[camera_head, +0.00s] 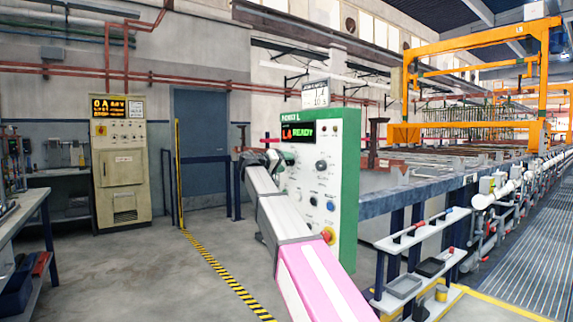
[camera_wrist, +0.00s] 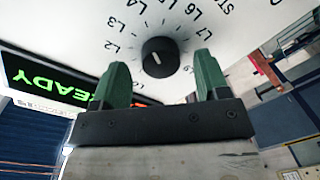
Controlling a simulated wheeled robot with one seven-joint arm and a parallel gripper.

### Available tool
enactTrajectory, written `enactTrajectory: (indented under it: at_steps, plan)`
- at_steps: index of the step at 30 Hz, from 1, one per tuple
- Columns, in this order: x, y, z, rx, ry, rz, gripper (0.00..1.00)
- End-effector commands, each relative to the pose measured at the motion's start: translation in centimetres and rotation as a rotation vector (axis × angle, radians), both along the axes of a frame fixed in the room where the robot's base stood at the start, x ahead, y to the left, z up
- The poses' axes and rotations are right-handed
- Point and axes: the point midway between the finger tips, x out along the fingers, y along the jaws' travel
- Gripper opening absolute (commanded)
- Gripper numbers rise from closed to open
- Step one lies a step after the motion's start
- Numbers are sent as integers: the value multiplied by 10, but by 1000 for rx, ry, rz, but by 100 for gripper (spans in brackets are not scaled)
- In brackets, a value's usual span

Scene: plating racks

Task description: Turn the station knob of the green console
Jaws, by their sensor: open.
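The green-sided console (camera_head: 350,190) with a white front stands at the middle right in the head view. Its display (camera_head: 298,132) shows red characters and green "READY". My gripper (camera_head: 274,158) is at the upper left of its front. In the wrist view, the round black station knob (camera_wrist: 160,57) sits on the white panel, ringed by labels such as L2, L3, L6 and L7. My open gripper (camera_wrist: 160,62) has its green fingers on either side of the knob in the picture, with visible gaps. I cannot tell whether the tips reach its depth. My gripper hides this knob in the head view.
Below on the console are other knobs, buttons and a red emergency button (camera_head: 328,235). A beige cabinet (camera_head: 121,175) stands at the left. A tank line with a shelf (camera_head: 425,232) of trays lies right of the console. The floor (camera_head: 180,270) to the left is open.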

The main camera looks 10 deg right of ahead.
Motion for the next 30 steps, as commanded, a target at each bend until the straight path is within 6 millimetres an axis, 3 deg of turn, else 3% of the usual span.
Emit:
enactTrajectory:
  at_steps: [9, 15, 30]
  plan:
    - [-33, 51, 3, 1, -1, 2, 68]
    - [-46, 72, 5, 1, 0, 1, 68]
    - [-50, 79, 5, 1, 0, -1, 68]
